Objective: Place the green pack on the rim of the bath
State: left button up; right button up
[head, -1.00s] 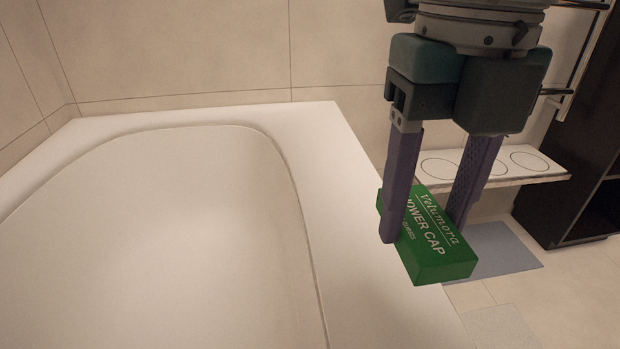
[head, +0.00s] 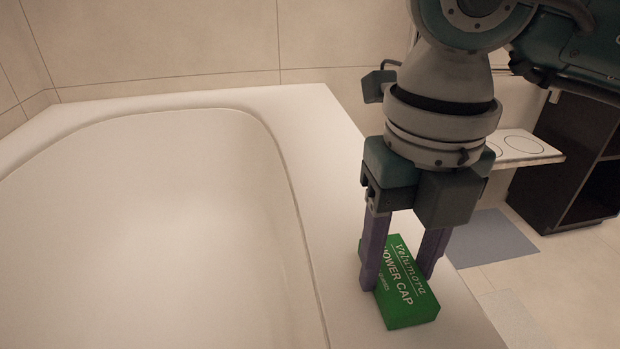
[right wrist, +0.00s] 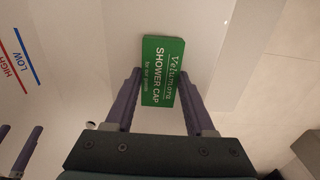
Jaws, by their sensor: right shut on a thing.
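The green pack (head: 410,292), a small box with white "Velumora" and "shower cap" lettering, is at the right-hand rim (head: 325,160) of the white bath. My right gripper (head: 398,283) points down and is shut on the pack, one purple finger on each side. The pack looks low over the rim; I cannot tell whether it touches. In the right wrist view the pack (right wrist: 162,72) sits between the fingertips. Two purple fingers standing apart at that view's left edge look like my left gripper (right wrist: 15,142), open and empty. It is not in the head view.
The bath basin (head: 150,230) takes up the left. Tiled wall stands behind. Right of the rim are floor, a grey-blue mat (head: 485,238), a white shelf with circle outlines (head: 525,150) and a dark cabinet (head: 570,165). The rim is clear behind the pack.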

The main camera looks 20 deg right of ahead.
jog(key=shift+f, duration=0.15)
jog(key=o, duration=1.3)
